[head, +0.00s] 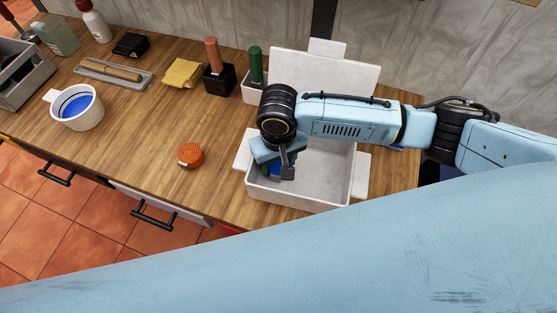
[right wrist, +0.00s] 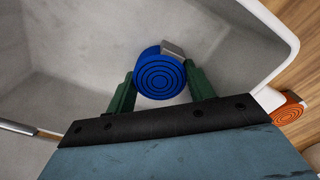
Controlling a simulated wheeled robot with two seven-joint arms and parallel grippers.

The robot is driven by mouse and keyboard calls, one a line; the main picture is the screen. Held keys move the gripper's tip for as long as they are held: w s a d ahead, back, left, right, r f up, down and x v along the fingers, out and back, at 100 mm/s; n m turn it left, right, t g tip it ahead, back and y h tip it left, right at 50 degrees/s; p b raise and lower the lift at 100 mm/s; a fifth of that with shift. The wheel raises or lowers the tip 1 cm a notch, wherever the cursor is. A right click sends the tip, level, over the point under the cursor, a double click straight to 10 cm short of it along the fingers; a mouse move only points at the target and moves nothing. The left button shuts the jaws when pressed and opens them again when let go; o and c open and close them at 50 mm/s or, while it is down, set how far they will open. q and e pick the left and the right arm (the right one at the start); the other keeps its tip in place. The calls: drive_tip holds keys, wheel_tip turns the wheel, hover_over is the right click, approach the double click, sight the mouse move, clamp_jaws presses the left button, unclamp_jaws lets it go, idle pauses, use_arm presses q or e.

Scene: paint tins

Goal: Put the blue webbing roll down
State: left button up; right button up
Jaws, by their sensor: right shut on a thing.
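The blue webbing roll (right wrist: 160,75) is between the green fingers of my right gripper (right wrist: 161,88) in the right wrist view. The gripper is shut on it. In the head view my right gripper (head: 281,172) points down inside the left part of the white open box (head: 325,187). Only a little of the blue roll shows there, behind the fingers. I cannot tell whether the roll touches the box floor. My left gripper is not in view.
An orange webbing roll (head: 190,155) lies on the wooden counter (head: 140,130) left of the box. A white pot with blue paint (head: 77,106), a yellow cloth (head: 182,73) and two holders with an orange (head: 212,54) and a green handle (head: 256,64) stand further left and back.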

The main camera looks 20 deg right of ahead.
sight(278, 163)
drive_tip(key=shift+f, duration=0.1)
drive_tip(key=o, duration=0.7)
drive_tip(key=shift+r, duration=0.45)
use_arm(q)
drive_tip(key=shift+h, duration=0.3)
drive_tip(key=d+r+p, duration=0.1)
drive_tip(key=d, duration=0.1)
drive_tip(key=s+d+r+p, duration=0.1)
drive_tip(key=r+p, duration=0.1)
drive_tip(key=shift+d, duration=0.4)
use_arm(e)
wheel_tip(278, 163, up, 11)
drive_tip(key=shift+r, duration=0.2)
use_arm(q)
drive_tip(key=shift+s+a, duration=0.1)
